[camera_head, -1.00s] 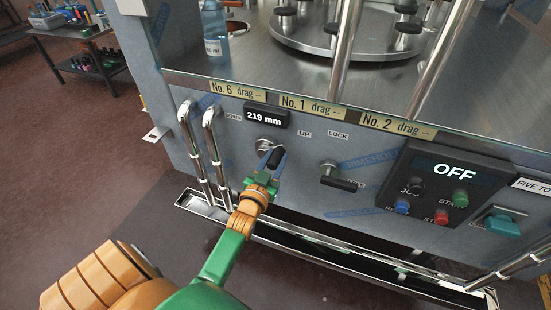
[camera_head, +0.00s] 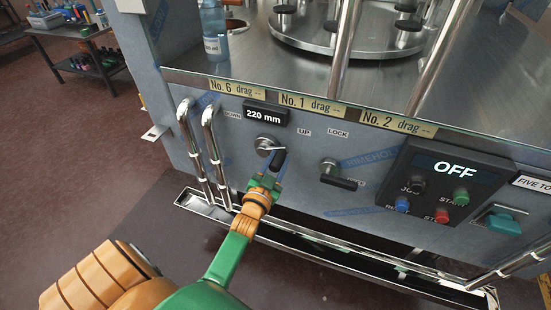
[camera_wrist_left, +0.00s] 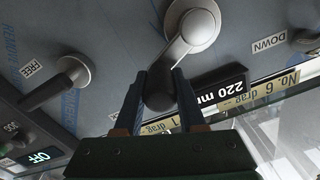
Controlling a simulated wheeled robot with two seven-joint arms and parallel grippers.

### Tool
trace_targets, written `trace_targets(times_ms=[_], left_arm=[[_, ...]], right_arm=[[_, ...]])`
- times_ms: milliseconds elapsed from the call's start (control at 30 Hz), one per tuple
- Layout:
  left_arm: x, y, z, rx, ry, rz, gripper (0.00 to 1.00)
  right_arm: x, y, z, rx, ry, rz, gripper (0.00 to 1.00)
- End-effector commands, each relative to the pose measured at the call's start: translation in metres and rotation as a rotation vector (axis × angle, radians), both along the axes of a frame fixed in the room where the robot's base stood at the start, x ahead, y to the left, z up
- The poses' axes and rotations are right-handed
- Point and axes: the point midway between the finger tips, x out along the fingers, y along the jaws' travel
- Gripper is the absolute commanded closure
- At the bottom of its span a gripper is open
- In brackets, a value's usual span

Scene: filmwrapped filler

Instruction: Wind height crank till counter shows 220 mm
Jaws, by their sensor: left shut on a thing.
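The height counter (camera_head: 266,114) on the machine's front panel reads 220 mm; it also shows in the left wrist view (camera_wrist_left: 222,88). The height crank (camera_head: 265,145) sits just below the counter, between the DOWN and UP labels. Its dark handle (camera_head: 279,160) points down and right. My left gripper (camera_head: 276,167) is shut on the dark handle. In the left wrist view the two fingers (camera_wrist_left: 158,92) stand on either side of the handle, and the pale crank arm (camera_wrist_left: 192,32) leads away from it. My right gripper is not in view.
A lock lever (camera_head: 337,173) with a dark grip is right of the crank. A control box (camera_head: 447,185) reading OFF is further right. Chrome pipes (camera_head: 212,150) stand left of the crank, and a metal trough (camera_head: 300,240) runs below.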

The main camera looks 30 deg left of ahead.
Motion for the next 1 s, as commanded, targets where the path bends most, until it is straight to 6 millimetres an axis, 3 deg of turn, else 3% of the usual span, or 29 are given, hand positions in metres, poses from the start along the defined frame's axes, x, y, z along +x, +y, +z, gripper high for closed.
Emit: trace_targets(times_ms=[200, 233, 300, 333, 667, 900, 1000], left_arm=[[0.0, 0.0, -0.001, -0.003, 0.001, 0.001, 1.0], [0.0, 0.0, -0.001, -0.003, 0.001, 0.001, 0.53], [0.0, 0.0, -0.001, -0.003, 0.001, 0.001, 0.34], [0.0, 0.0, -0.001, -0.003, 0.001, 0.001, 0.31], [-0.006, -0.001, 0.0, -0.003, 0.0, 0.0, 0.31], [-0.054, -0.013, -0.001, -0.004, 0.004, 0.001, 0.31], [-0.066, -0.016, -0.001, -0.004, 0.002, 0.0, 0.31]], right_arm=[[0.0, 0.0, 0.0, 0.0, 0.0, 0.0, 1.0], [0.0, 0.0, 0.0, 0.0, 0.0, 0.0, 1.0], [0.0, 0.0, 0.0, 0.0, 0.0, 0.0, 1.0], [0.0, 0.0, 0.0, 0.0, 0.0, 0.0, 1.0], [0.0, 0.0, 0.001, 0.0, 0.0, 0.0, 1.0], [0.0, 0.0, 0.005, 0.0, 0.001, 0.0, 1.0], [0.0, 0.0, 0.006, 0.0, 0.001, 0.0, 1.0]])
